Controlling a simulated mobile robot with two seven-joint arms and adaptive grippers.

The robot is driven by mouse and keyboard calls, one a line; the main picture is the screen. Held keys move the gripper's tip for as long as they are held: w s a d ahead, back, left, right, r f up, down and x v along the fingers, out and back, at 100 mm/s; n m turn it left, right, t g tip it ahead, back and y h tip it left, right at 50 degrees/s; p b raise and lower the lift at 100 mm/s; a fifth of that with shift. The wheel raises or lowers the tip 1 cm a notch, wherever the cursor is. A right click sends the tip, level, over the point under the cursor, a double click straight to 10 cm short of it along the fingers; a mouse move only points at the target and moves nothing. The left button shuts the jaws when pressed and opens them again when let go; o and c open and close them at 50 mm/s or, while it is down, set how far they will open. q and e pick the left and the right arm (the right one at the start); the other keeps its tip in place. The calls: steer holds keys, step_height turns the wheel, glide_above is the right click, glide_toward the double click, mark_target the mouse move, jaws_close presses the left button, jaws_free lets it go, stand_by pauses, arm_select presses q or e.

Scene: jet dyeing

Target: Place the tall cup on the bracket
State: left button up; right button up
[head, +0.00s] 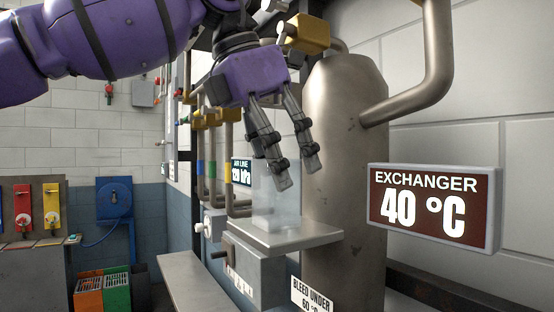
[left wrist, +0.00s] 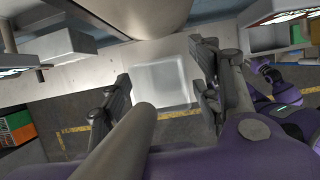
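The tall cup (head: 271,200) is clear, pale and box-shaped. It appears to stand upright on the flat metal bracket (head: 312,238) in front of the big steel cylinder. My left gripper (head: 296,174) hangs over the cup with its fingers pointing down and spread apart. Its fingertips overlap the cup's upper part in the head view. In the left wrist view the cup shows as a pale square (left wrist: 163,82) between the two parted fingers of my left gripper (left wrist: 163,95), with a gap on each side.
The steel cylinder (head: 343,120) rises just behind the bracket, with an exchanger sign (head: 434,208) reading 40 °C to the right. Brass-coloured pipes and valves (head: 212,118) stand close on the left. A grey box (head: 258,272) sits below the bracket. Open space lies further left.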

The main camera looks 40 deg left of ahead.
arm_select(q)
steer(key=shift+r, duration=0.1)
steer(key=shift+r, duration=0.2)
steer(key=s+a+p, duration=0.1)
steer(key=s+a, duration=0.2)
steer(key=s, duration=0.9)
steer(key=shift+a+r+p, duration=0.25)
steer(key=shift+r+p, duration=0.15)
arm_select(e)
steer(key=shift+w+a+r, duration=0.25)
steer(key=shift+w+r, duration=0.1)
steer(key=shift+r, duration=0.1)
steer(key=shift+w+a+r, duration=0.2)
steer(key=shift+w+r, duration=0.15)
steer(key=shift+r, duration=0.1)
